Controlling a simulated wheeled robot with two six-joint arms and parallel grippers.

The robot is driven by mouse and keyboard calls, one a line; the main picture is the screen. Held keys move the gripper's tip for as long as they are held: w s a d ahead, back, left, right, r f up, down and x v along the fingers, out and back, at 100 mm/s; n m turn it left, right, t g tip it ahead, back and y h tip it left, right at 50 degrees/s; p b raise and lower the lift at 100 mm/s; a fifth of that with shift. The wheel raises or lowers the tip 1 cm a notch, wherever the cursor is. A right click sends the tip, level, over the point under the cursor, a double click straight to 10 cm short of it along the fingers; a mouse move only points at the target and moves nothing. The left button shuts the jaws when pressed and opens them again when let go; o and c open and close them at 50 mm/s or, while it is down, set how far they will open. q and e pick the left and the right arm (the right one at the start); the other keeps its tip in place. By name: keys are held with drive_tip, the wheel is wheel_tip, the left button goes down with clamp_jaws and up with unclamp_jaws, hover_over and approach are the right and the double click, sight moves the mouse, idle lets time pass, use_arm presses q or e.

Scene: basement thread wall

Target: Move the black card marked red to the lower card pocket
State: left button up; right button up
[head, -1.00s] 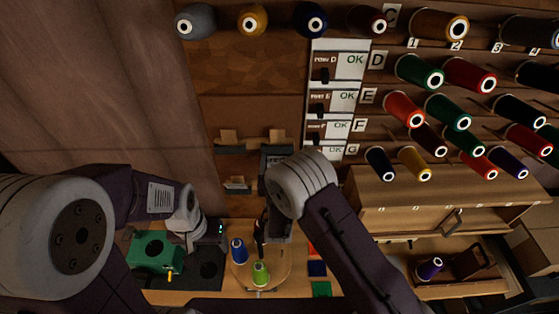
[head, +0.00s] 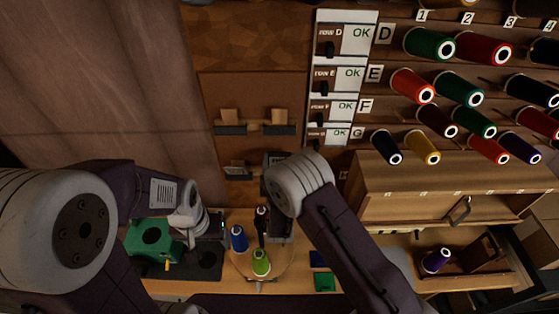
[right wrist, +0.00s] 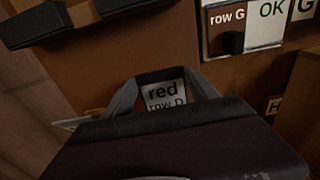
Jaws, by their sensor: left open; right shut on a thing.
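My right gripper (right wrist: 163,92) is shut on the black card (right wrist: 163,90), whose white label reads "red row D". It holds the card upright in front of the brown wall board. In the head view the dark card end (head: 276,159) shows above my right wrist, below the upper pockets and right of the lower card pocket (head: 237,172). My arm may hide part of the lower row. Two upper card pockets (head: 231,129) with dark lips and tan backs sit above; one shows at the top left of the right wrist view (right wrist: 40,25). My left gripper (head: 217,226) is open beside the green machine.
Row cards marked OK (head: 345,80) and pegs with thread spools (head: 480,92) fill the wall at right. The green machine (head: 150,238), a blue spool (head: 239,238) and a light-green spool (head: 261,263) stand on the table. A wooden cabinet (head: 430,195) is at right.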

drive_tip(key=shift+w+f, duration=0.2)
drive_tip(key=shift+f, duration=0.35)
use_arm(q)
drive_tip(key=shift+w+f, duration=0.2)
drive_tip(key=shift+f, duration=0.3)
use_arm(e)
drive_tip(key=shift+r, duration=0.1)
use_arm(q)
drive_tip(key=shift+s, duration=0.2)
use_arm(e)
drive_tip(key=shift+s+r, duration=0.1)
drive_tip(key=shift+s, duration=0.1)
drive_tip(key=shift+w+b, duration=0.1)
drive_tip(key=shift+b, duration=0.2)
use_arm(q)
drive_tip(key=shift+w+f, duration=0.1)
drive_tip(key=shift+f, duration=0.15)
use_arm(e)
drive_tip(key=shift+w, duration=0.2)
use_arm(q)
drive_tip(key=shift+f, duration=0.15)
use_arm(e)
drive_tip(key=shift+s+f, duration=0.1)
drive_tip(key=shift+f, duration=0.1)
use_arm(q)
drive_tip(key=shift+f+b, duration=0.15)
drive_tip(key=shift+b, duration=0.2)
use_arm(e)
drive_tip(key=shift+f, duration=0.15)
